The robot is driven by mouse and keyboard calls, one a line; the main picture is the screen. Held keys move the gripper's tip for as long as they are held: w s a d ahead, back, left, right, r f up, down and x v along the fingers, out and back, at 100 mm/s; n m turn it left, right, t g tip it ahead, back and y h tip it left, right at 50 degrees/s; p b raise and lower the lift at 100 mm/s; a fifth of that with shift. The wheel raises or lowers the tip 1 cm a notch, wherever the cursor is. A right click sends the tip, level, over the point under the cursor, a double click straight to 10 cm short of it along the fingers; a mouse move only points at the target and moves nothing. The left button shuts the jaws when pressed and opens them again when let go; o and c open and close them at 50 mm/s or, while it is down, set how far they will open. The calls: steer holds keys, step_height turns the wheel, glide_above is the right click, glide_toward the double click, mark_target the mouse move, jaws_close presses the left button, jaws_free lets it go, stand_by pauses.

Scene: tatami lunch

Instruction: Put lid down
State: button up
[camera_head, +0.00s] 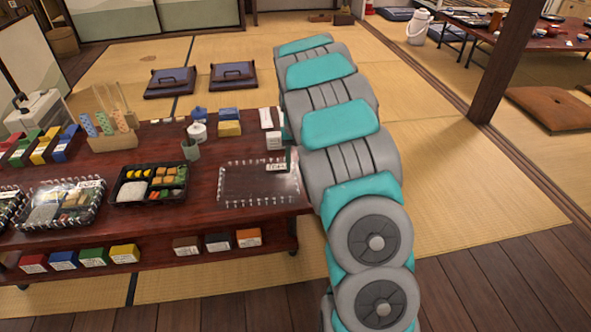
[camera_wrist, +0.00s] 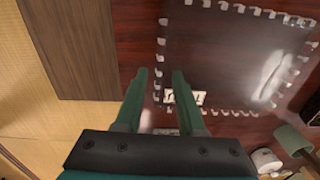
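A clear lid (camera_head: 232,187) with a pale dashed-looking rim and a small white label lies flat on the dark red table (camera_head: 205,160), near its right end. It also shows in the wrist view (camera_wrist: 225,60). My gripper (camera_wrist: 160,75) is open, its two green fingers apart with nothing clamped between them. The lid's rim passes near the fingertips and the label is close to the right finger; I cannot tell whether they touch. In the head view my arm hides most of the gripper. An open black bento box (camera_head: 150,203) with food stands left of the lid.
A lidded bento (camera_head: 62,205) stands farther left. Behind are a chopstick holder (camera_head: 112,138), a small green cup (camera_head: 190,150), a white pot (camera_head: 197,131) and several coloured boxes. More boxes sit on the shelf below.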

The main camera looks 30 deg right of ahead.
step_height(320, 180, up, 9)
steer(key=s+a+r, duration=0.2)
steer(key=s+a, duration=0.2)
steer(key=s, duration=0.3)
steer(key=s+a+r+n, duration=0.1)
steer(key=s+a+r, duration=0.15)
steer(key=s, duration=0.35)
steer(key=s+a+r, duration=0.2)
steer(key=s+a, duration=0.3)
steer(key=s, duration=0.2)
steer(key=s+a+f+n+g, duration=0.1)
steer(key=s+a, duration=0.2)
steer(key=s, duration=0.7)
steer(key=s+a+f+n, duration=0.2)
steer(key=s+a, duration=0.1)
steer(key=s, duration=0.8)
steer(key=shift+f+g, duration=0.15)
steer(key=shift+g, duration=0.25)
